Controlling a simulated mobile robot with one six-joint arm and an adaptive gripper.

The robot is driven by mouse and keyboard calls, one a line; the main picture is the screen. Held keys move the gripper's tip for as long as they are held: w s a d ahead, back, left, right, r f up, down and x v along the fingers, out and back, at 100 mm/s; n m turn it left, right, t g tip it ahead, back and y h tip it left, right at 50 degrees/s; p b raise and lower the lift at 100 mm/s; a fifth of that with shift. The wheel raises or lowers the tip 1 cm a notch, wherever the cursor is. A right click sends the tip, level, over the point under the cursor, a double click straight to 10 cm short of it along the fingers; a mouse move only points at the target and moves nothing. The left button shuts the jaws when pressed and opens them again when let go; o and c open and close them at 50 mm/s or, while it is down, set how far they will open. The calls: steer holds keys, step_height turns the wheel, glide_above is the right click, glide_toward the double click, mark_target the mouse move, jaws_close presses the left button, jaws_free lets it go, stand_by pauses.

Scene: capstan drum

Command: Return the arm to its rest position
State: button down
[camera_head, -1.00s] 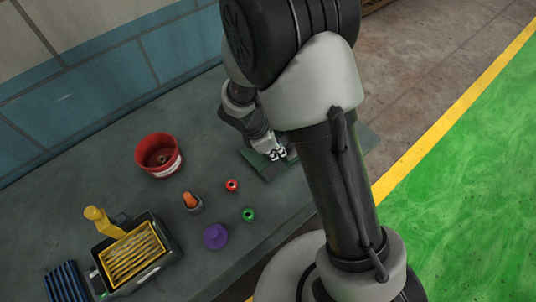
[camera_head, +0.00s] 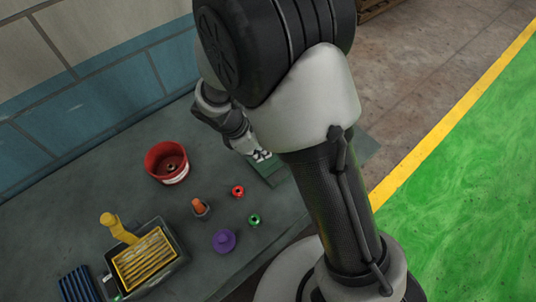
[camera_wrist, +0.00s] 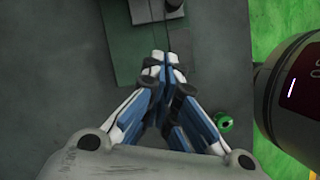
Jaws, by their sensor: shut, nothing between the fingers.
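My gripper (camera_head: 262,156) hangs over the right part of the grey workbench (camera_head: 60,215), above a dark green plate (camera_head: 270,176). In the wrist view my gripper (camera_wrist: 163,58) has its fingertips together with nothing between them. The green plate (camera_wrist: 106,25) lies beyond the fingertips there. My arm crosses the right half of the head view and hides part of the bench behind it.
On the bench stand a red pot (camera_head: 168,163), an orange-topped piece (camera_head: 201,208), a red ring (camera_head: 238,191), a green ring (camera_head: 254,220), a purple knob (camera_head: 224,241) and a black box with yellow slats (camera_head: 146,258). A blue slatted piece (camera_head: 78,284) lies bottom left. The wall (camera_head: 60,90) closes the back.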

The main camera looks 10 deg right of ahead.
steer(key=v, duration=0.2)
steer(key=shift+a+r+p, duration=0.3)
steer(key=shift+a+r, duration=0.05)
steer(key=s+d+r+m+y, duration=0.1)
steer(key=s+d+r+m, duration=0.15)
steer(key=r+m, duration=0.2)
steer(key=s+d+r+m+t+y, duration=0.1)
steer(key=s+d+r+m, duration=0.1)
steer(key=d+r+m, duration=0.3)
steer(key=s+d+r+m, duration=0.1)
steer(key=s+d+r, duration=0.1)
steer(key=r, duration=0.5)
steer(key=s+d+r+m+t+y, duration=0.2)
steer(key=s+r+m, duration=0.3)
steer(key=s+m, duration=0.4)
steer(key=s+d, duration=0.1)
steer(key=s, duration=0.1)
steer(key=shift+s+r+m+t+b, duration=0.2)
steer(key=shift+s+m+t+b, duration=0.1)
steer(key=shift+m+t+b, duration=0.1)
